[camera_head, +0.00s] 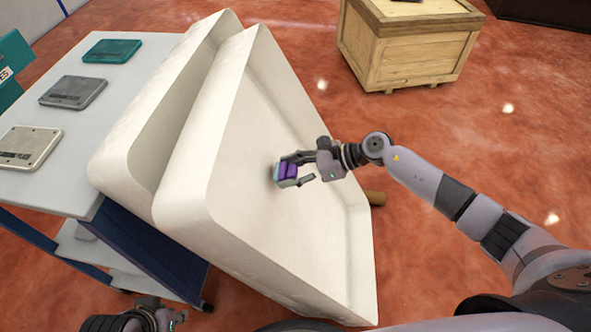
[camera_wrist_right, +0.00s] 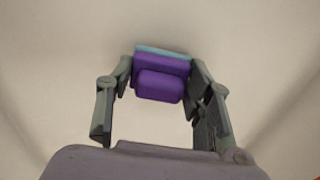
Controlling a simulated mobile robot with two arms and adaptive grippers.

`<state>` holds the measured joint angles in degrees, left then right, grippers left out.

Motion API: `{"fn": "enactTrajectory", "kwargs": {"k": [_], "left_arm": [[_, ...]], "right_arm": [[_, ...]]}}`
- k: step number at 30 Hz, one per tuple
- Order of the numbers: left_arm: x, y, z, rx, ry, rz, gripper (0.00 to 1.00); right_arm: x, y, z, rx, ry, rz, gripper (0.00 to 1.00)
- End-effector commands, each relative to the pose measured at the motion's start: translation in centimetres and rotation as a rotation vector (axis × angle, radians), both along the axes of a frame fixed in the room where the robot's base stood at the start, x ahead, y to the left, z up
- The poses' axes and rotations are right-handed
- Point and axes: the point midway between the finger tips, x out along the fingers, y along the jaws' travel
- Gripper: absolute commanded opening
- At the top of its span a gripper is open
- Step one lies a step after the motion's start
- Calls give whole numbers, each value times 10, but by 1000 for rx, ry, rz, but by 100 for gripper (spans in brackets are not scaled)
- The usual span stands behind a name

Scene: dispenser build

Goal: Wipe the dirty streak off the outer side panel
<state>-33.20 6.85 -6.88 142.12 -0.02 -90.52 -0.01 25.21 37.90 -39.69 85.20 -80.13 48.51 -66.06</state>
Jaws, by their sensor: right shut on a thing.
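A purple sponge (camera_head: 287,170) with a pale blue layer is held by my right gripper (camera_head: 294,174) against or very near the inner face of the front white panel (camera_head: 235,130). In the right wrist view, the purple sponge (camera_wrist_right: 162,72) sits between the two fingers of the right gripper (camera_wrist_right: 160,82), its blue side toward the pale surface. I cannot tell whether it touches. A small grey patch shows beside the sponge; it may be streak or shadow. No clear dirty streak shows elsewhere. My left gripper (camera_head: 152,318) is partly visible at the lower left edge; its fingers are unclear.
A second white panel (camera_head: 160,130) leans behind the front one, against a grey table (camera_head: 155,55) carrying a teal case (camera_head: 110,51), a dark grey case (camera_head: 72,92) and a light case (camera_head: 28,146). A wooden crate (camera_head: 405,55) stands on the open red floor (camera_head: 450,130).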

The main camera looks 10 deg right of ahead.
Motion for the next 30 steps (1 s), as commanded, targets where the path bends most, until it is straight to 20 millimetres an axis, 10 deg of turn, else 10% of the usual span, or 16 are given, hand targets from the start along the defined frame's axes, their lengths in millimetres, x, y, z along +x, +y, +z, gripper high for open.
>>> {"fn": "enactTrajectory", "kwargs": {"k": [30], "left_arm": [[0,0,-4,0,1,0,30]], "right_arm": [[2,8,-5,0,0,1,0]]}}
